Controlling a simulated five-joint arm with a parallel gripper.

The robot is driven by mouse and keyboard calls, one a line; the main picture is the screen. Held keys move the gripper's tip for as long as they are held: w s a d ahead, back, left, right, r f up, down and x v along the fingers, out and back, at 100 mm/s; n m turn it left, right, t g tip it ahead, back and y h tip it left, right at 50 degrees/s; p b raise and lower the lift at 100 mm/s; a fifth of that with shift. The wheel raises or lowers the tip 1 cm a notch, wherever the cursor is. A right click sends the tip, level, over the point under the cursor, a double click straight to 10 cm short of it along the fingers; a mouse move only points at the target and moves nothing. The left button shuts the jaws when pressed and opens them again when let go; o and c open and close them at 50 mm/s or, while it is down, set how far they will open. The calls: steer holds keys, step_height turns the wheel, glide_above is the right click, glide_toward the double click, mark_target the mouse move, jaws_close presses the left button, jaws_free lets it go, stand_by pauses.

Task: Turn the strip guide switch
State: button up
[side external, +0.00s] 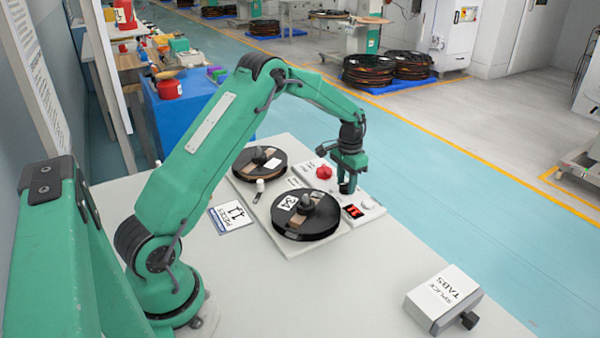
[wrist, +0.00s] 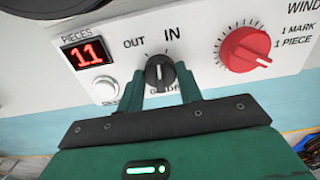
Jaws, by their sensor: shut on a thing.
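The strip guide switch is a small black knob (wrist: 159,72) on a white panel (wrist: 205,60), below the words OUT and IN. In the wrist view its white mark points up, between OUT and IN and nearer IN. My gripper (wrist: 160,90) is shut on the knob, with one green finger on each side. In the side view my gripper (side external: 347,187) is lowered at the control panel, and the knob is hidden there by the fingers.
A red dial (wrist: 245,49) is right of the knob; the PIECES display (wrist: 86,54) reads 11, with a white button (wrist: 105,89) below. Reels (side external: 306,214) (side external: 260,162) sit beside the panel. A splice tabs box (side external: 443,298) is at the front right.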

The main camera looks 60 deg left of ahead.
mark_target(346, 183)
steer(key=n, duration=0.3)
steer(key=shift+r+n, duration=0.1)
steer(key=shift+n, duration=2.2)
steer(key=o, duration=1)
step_height(346, 183, up, 7)
steer(key=shift+f, duration=0.1)
steer(key=shift+r, duration=0.5)
